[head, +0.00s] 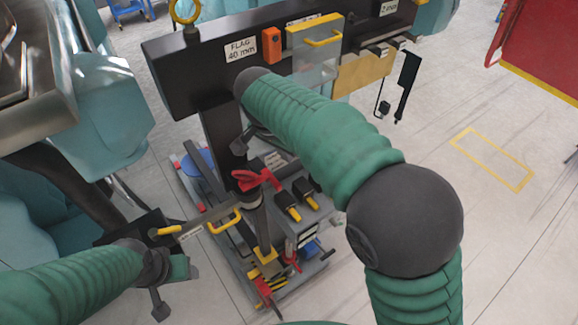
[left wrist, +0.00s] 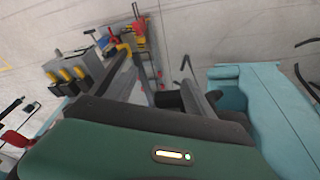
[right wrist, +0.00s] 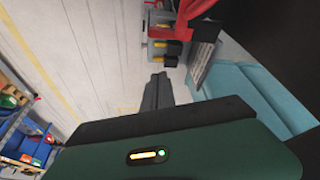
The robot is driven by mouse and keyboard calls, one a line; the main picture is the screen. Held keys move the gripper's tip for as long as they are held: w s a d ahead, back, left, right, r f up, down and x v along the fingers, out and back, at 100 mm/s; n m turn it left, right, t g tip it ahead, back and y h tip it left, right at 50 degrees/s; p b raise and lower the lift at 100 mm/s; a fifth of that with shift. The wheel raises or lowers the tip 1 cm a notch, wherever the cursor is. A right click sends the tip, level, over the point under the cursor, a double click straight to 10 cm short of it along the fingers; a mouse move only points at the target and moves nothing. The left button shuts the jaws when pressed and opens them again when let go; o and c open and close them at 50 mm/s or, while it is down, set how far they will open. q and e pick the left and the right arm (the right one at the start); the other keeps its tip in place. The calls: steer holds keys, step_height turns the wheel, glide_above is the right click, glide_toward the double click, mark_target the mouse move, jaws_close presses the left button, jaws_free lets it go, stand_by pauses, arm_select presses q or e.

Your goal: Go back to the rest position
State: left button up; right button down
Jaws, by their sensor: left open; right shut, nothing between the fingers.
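My right arm reaches across the middle of the head view, and its dark gripper (head: 243,142) is in front of the black stand's post. In the right wrist view the right fingers (right wrist: 157,92) are together and hold nothing. A red clamp-like part (right wrist: 196,20) shows beyond them. My left arm comes in at the lower left of the head view, with its gripper (head: 165,280) beside the tool cart. In the left wrist view the left fingers (left wrist: 160,85) are spread apart with nothing held between them.
The grey cart (head: 310,270) carries yellow-tipped tools (head: 290,208), a red part (head: 255,180) and a yellow handle (head: 225,222). Teal seats (head: 110,110) are at the left. The floor at right (head: 500,220) is clear.

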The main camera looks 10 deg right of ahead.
steer(key=s+d+f+n+y, duration=0.1)
steer(key=s+d+f+n, duration=0.3)
steer(key=s+f, duration=0.3)
steer(key=s+d+f+n+y, duration=0.1)
steer(key=s+d+f+n, duration=0.4)
steer(key=s, duration=0.7)
step_height(320, 180, down, 2)
steer(key=shift+d+f+y, duration=0.15)
steer(key=shift+f+y, duration=0.05)
steer(key=shift+y, duration=0.2)
steer(key=shift+s+d, duration=0.1)
steer(key=shift+d, duration=0.05)
steer(key=shift+d, duration=0.1)
